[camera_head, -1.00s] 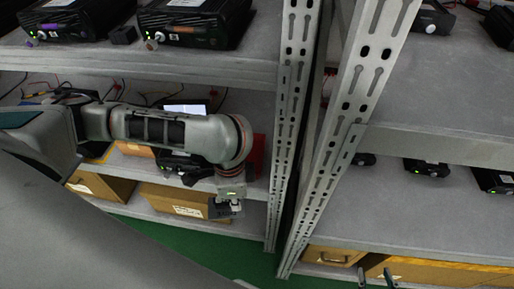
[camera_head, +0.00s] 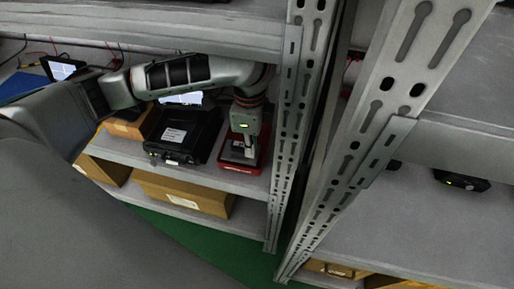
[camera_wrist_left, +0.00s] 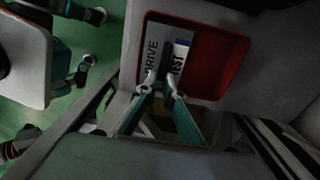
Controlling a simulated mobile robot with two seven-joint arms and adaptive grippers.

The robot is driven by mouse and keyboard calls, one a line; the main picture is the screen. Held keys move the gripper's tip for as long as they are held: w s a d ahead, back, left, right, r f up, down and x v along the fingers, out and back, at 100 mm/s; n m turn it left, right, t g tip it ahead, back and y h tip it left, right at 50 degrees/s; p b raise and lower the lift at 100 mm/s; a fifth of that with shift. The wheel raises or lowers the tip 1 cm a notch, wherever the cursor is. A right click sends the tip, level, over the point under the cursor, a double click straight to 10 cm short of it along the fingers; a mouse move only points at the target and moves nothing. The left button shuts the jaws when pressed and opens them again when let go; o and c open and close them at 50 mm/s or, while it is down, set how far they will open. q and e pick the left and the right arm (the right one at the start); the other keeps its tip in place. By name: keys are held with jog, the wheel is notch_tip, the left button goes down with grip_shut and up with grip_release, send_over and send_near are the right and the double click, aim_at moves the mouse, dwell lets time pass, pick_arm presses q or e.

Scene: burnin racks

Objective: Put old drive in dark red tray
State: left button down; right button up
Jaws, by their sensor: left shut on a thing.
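The dark red tray (camera_head: 256,163) sits on the middle shelf beside the rack post; in the left wrist view its red floor (camera_wrist_left: 215,62) is clear on the right side. My left gripper (camera_head: 243,145) points down over the tray and is shut on the old drive (camera_head: 236,154). In the left wrist view, the left gripper's fingertips (camera_wrist_left: 161,88) pinch the near end of the grey drive (camera_wrist_left: 150,42), which has "DRIVE" lettering. The drive lies within the left part of the tray's outline. I cannot tell whether it touches the tray floor. My right gripper is not in view.
A black open case-like unit (camera_head: 184,135) stands left of the tray. Cardboard boxes (camera_head: 180,193) sit on the shelf below. The perforated metal post (camera_head: 289,130) is close on the tray's right, and another shelf (camera_head: 270,36) is above.

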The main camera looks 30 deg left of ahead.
pick_arm(q)
jog(key=shift+w+a+f, duration=0.1)
jog(key=shift+w+a, duration=0.05)
jog(key=shift+w, duration=0.55)
notch_tip(320, 180, down, 3)
jog(key=b, duration=0.2)
jog(key=shift+s+f+b, duration=0.1)
jog(key=shift+f+b, duration=0.05)
jog(key=shift+b, duration=0.15)
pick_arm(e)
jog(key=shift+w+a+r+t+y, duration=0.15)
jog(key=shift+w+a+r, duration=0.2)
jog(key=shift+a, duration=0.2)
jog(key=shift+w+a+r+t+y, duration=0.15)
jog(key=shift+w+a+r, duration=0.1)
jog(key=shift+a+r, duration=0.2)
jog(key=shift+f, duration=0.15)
pick_arm(q)
jog(key=c, duration=2.2)
grip_release()
jog(key=shift+o, duration=0.2)
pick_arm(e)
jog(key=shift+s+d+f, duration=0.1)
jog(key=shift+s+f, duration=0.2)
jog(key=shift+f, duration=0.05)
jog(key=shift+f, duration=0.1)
